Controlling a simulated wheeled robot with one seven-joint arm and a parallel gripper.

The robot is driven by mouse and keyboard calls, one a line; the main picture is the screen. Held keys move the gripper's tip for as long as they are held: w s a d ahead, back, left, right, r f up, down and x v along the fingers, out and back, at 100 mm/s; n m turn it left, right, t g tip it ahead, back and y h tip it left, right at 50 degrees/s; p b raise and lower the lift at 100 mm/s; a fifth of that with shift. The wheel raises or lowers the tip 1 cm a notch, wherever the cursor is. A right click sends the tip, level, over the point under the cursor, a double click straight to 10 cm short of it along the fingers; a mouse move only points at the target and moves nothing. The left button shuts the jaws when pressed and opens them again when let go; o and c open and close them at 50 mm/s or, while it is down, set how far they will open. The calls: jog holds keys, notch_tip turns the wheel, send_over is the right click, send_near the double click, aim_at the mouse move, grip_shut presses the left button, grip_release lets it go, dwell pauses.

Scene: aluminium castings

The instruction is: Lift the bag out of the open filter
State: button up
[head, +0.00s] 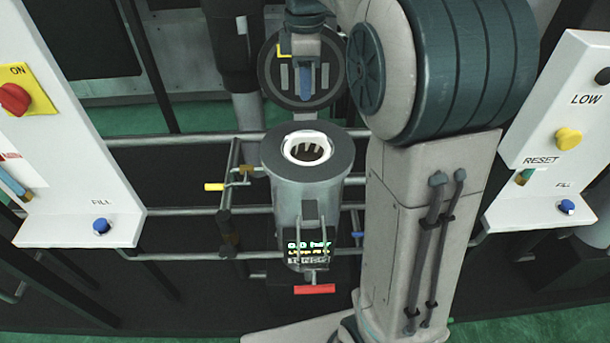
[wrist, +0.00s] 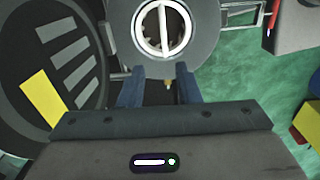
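The open filter (head: 308,200) is an upright grey cylinder with a wide dark rim in the head view. The bag's white ring (head: 288,148) sits in its mouth, with pale ribs and dark gaps inside. In the wrist view the filter rim (wrist: 205,30) is at the top, and the white ring (wrist: 142,38) has a thin bar across it. My gripper (wrist: 158,72) has two blue fingers apart with nothing held between them. In the head view my gripper (head: 307,92) hangs above and behind the mouth, before the lid. The bag's lower part is hidden inside.
The round dark lid (head: 273,72) stands open behind the filter; it shows at left in the wrist view (wrist: 70,85). A yellow-handled valve (head: 214,187) and rails flank the filter. A red handle (head: 315,289) is below. White control panels (head: 75,150) (head: 550,150) stand either side.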

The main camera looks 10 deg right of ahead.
send_over(308, 135)
jog(key=w, duration=0.1)
jog(key=f, duration=0.8)
jog(key=shift+w+a, duration=0.15)
jog(key=shift+a, duration=0.05)
jog(key=shift+s+d+f, duration=0.1)
jog(key=shift+s+f, duration=0.1)
jog(key=shift+f, duration=1.25)
jog(key=shift+s+d+f, duration=0.1)
jog(key=shift+s+f, duration=0.1)
jog(key=shift+f, duration=1.2)
grip_shut()
